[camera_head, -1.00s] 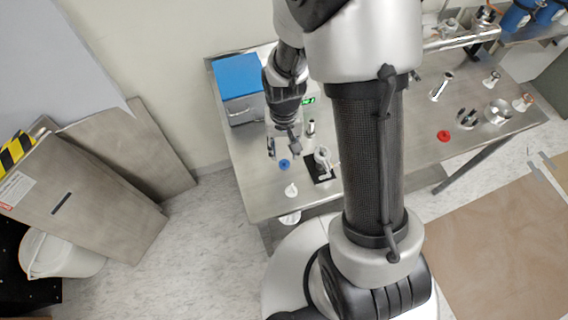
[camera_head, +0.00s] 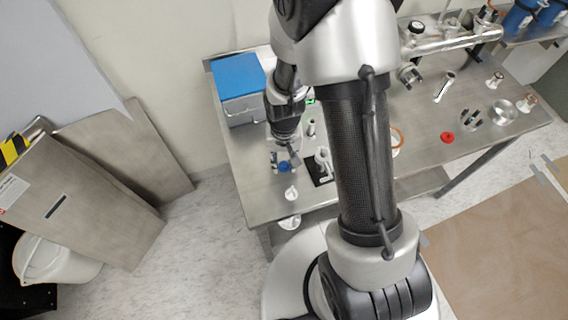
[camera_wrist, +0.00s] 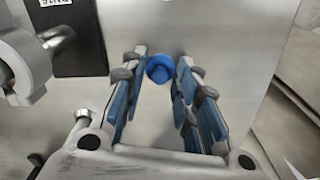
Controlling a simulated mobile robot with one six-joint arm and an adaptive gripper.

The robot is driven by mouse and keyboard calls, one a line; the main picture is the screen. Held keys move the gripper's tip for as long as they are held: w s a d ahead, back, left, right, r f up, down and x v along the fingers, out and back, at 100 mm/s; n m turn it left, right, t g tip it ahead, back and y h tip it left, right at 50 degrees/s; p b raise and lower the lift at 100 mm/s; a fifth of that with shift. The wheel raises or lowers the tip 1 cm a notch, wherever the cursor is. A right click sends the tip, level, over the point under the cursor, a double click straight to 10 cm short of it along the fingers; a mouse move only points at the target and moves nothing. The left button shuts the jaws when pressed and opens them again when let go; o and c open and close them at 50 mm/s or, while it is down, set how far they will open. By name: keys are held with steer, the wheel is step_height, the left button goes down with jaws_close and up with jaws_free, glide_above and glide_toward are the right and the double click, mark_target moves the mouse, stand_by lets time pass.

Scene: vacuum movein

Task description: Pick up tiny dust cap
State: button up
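A small round blue cap (camera_head: 284,167) lies on the left part of the metal table (camera_head: 250,190). In the wrist view the blue cap (camera_wrist: 159,69) sits between the tips of my gripper's fingers. My gripper (camera_head: 284,160) points down over it, and the fingers (camera_wrist: 162,75) stand apart on either side of it. A gap shows on the left, and the right fingertip is very close to the cap. I cannot tell whether that finger touches it.
A blue-topped box (camera_head: 239,88) stands behind my gripper. A black block with a metal fitting (camera_head: 322,165) is just right of it; a white part (camera_head: 291,193) is in front. A red cap (camera_head: 447,137) and metal fittings lie further right.

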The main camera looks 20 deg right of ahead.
steer(key=c, duration=0.5)
steer(key=shift+r, duration=0.1)
